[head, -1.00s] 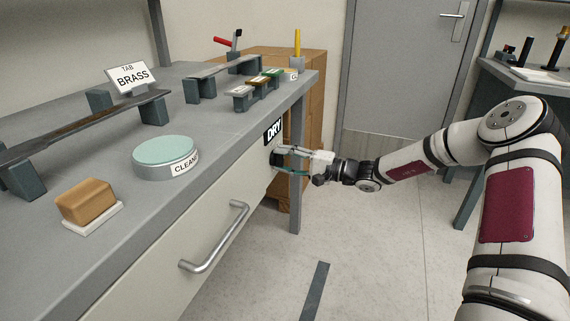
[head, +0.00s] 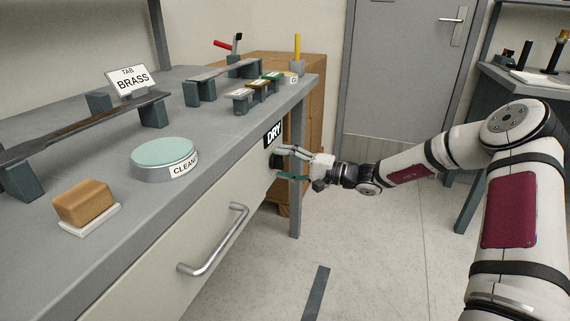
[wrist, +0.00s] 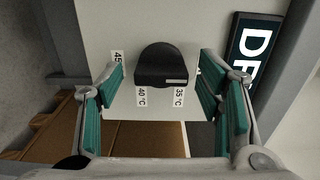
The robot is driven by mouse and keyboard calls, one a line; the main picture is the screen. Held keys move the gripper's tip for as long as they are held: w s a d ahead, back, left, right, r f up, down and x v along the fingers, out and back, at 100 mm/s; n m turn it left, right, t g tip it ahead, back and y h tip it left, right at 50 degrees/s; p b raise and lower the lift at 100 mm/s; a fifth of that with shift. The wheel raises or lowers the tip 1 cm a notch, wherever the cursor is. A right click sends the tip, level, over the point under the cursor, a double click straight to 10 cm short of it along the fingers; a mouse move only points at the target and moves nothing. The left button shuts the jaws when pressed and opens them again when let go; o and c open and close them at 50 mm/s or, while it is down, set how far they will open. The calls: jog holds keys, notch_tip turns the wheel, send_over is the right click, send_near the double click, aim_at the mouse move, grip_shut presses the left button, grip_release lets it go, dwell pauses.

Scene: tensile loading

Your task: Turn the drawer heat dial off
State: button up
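The drawer heat dial is a black knob (wrist: 163,63) on the pale drawer front. In the wrist view its white mark sits low at the right, by the "35°C" label (wrist: 179,96). A "40°C" label (wrist: 142,96) is left of that, and a partly hidden label starting "45" (wrist: 118,63) is further left. In the head view the dial (head: 276,160) is small and dark below the "DRY" sign (head: 273,134). My gripper (wrist: 164,90) is open, its teal-padded fingers spread left and right of the dial with visible gaps. It also shows in the head view (head: 287,164).
The drawer handle (head: 213,241) sticks out from the drawer front (head: 160,262). The grey bench (head: 115,185) above carries a round "CLEAN" tin (head: 165,160), a tan block (head: 85,203) and metal strips on supports. A bench leg (head: 296,205) stands beyond my gripper. Floor to the right is clear.

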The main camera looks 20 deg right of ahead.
jog(key=v, duration=1.2)
dwell(0.3)
